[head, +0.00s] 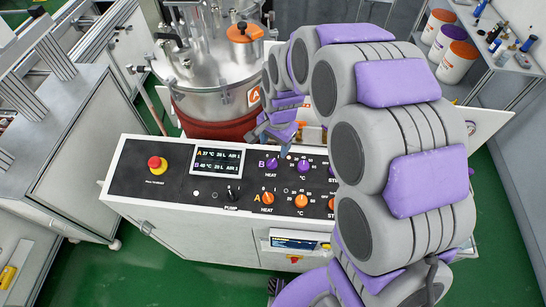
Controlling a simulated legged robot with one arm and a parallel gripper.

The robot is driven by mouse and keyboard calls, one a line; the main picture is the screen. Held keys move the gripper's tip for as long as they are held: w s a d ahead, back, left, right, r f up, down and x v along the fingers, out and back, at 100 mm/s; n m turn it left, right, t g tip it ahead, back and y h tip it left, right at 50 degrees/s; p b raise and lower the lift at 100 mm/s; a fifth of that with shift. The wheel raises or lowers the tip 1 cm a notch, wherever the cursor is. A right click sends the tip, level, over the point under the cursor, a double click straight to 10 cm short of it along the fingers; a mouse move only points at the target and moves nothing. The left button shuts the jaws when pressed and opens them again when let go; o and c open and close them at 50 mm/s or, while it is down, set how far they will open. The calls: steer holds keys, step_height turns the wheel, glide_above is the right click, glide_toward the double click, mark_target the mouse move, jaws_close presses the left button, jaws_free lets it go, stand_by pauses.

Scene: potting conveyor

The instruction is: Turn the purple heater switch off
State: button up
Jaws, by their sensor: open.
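The purple heater switch (272,163) is a small round knob labelled HEAT in the B row of the black control panel (130,180). Its exact pointer position is too small to read. My gripper (277,132), purple and grey, is open just behind and above the switch in the picture, apart from it as far as I can tell. Its fingers are small and partly overlapped by each other. My arm hides the right part of the panel.
Near the switch are an orange HEAT knob (267,198), a purple °C knob (303,164), an orange °C knob (301,200) and a black PUMP knob (232,195). A red emergency button (156,164) and a display (216,162) sit left. A steel tank (205,85) stands behind.

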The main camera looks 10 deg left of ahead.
mark_target(272, 161)
steer(key=f, duration=0.5)
steer(key=a+f, duration=0.1)
steer(key=f, duration=0.1)
steer(key=shift+w+f+p, duration=0.1)
steer(key=shift+f+p, duration=0.15)
steer(key=shift+p, duration=0.1)
steer(key=shift+d+f, duration=0.15)
steer(key=shift+f, duration=0.65)
steer(key=c, duration=1)
